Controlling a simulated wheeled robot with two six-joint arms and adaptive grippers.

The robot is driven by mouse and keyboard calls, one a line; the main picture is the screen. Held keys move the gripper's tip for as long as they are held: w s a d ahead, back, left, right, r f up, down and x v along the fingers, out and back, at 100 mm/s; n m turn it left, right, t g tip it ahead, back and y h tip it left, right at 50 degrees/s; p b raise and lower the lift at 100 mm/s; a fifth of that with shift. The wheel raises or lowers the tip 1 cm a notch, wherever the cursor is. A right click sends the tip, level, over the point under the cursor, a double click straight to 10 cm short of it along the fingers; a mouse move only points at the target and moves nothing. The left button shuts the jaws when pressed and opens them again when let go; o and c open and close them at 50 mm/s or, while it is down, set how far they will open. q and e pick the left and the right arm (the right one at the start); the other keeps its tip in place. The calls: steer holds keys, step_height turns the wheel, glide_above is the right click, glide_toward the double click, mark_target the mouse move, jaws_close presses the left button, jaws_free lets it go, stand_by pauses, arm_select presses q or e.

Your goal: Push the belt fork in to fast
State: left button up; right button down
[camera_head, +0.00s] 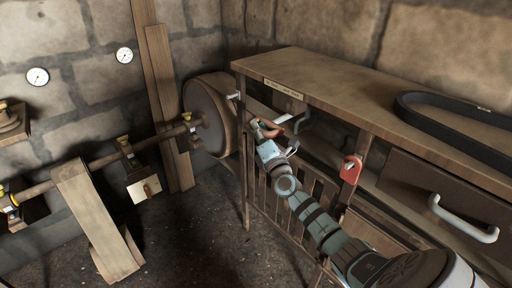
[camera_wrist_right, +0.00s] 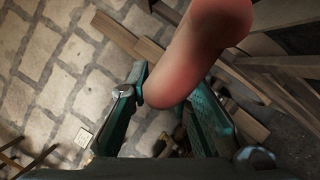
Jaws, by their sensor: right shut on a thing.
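My right gripper (camera_head: 268,136) reaches in from the lower right, at the left end of the wooden bench. It is shut on a reddish-brown, rounded handle (camera_head: 271,124), which I take to be the belt fork's handle. In the right wrist view the red handle (camera_wrist_right: 203,45) fills the upper middle, its rounded end between the two green fingers of my right gripper (camera_wrist_right: 168,98). A large round pulley (camera_head: 205,112) stands on the shaft just left of the handle. My left gripper is not in view.
The wooden bench (camera_head: 330,85) carries a black belt loop (camera_head: 460,118). A red tag (camera_head: 351,169) and a drawer with a pale handle (camera_head: 463,220) are on its front. A slatted panel is below the gripper. The shaft (camera_head: 100,161) runs left along the stone wall.

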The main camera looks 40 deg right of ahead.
steer(key=shift+d+f+b, duration=0.3)
steer(key=shift+d+b, duration=0.05)
steer(key=shift+d, duration=0.45)
steer(key=shift+d+r, duration=0.15)
steer(key=shift+d, duration=0.2)
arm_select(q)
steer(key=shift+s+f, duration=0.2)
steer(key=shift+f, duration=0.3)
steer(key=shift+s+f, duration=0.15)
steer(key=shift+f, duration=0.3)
arm_select(e)
steer(key=shift+r, duration=0.25)
steer(key=c, duration=1.9)
jaws_free()
steer(key=o, duration=0.4)
steer(key=shift+d+f, duration=0.1)
steer(key=shift+d, duration=0.05)
steer(key=shift+o, duration=0.2)
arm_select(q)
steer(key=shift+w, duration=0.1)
arm_select(e)
steer(key=v, duration=1.2)
